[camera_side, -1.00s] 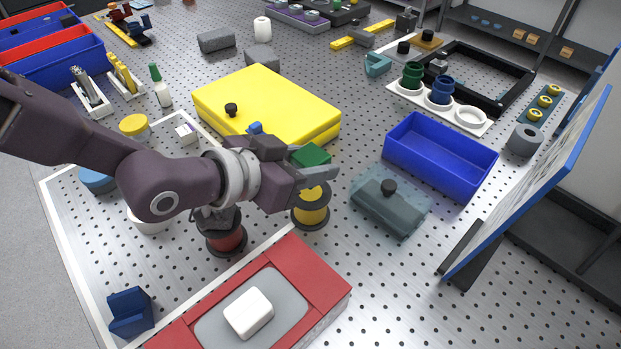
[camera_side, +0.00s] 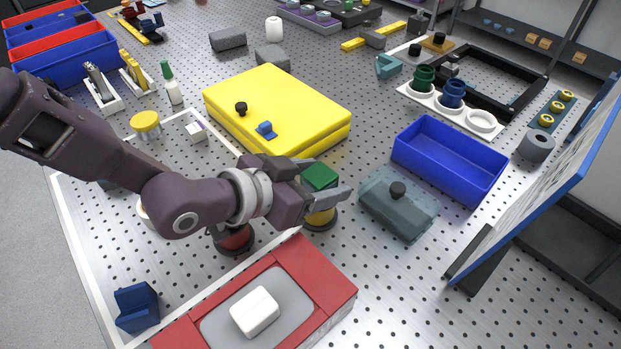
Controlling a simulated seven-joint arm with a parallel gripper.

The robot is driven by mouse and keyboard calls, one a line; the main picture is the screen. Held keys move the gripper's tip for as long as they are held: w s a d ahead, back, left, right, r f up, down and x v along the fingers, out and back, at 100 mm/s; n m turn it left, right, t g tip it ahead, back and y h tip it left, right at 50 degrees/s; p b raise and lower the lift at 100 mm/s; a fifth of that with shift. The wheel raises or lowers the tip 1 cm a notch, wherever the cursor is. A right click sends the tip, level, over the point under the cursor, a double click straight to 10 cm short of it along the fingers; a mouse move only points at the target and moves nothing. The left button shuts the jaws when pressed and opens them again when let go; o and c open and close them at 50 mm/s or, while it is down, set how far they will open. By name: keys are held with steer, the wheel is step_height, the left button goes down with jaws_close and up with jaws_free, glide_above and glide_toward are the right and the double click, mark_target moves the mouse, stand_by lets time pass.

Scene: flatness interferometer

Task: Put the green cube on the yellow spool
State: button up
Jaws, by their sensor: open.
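The green cube (camera_side: 319,176) sits right above the yellow spool (camera_side: 321,218) and looks level. The spool stands upright on its dark base flange on the perforated table. My gripper (camera_side: 327,179) reaches in from the left at the height of the cube, with its jaws open. The near finger passes in front of the cube's lower part and hides the spool's top. Whether the cube touches the spool or a finger cannot be seen.
A red spool (camera_side: 234,240) stands below my wrist. A yellow case (camera_side: 277,105) lies behind, and a translucent teal block with a black knob (camera_side: 398,210) is to the right. A red-framed tray (camera_side: 335,283) is in front. A blue bin (camera_side: 450,160) is further right.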

steer(key=v, duration=1.2)
steer(key=shift+a, duration=0.1)
steer(key=shift+n+t+y, duration=0.3)
steer(key=shift+n+y, duration=0.3)
steer(key=shift+y, duration=0.1)
steer(key=a+r, duration=0.1)
steer(key=w+a+r, duration=0.1)
steer(key=a, duration=0.1)
steer(key=a+r, duration=0.1)
steer(key=a, duration=0.1)
steer(key=shift+w+a+r, duration=0.15)
steer(key=shift+w, duration=0.15)
steer(key=s+a+r+n+g+y, duration=0.1)
steer(key=s+a+r+n+y, duration=0.2)
steer(key=a, duration=0.7)
steer(key=s+a+r+n+y, duration=0.2)
steer(key=s+a+r, duration=0.2)
steer(key=a, duration=0.6)
steer(key=s+a+n+g+y, duration=0.2)
steer(key=s+a, duration=0.5)
steer(key=s, duration=0.6)
steer(key=shift+s+a+f+n+g, duration=0.25)
steer(key=shift+s+f+n+g, duration=0.05)
steer(key=shift+f+n, duration=0.15)
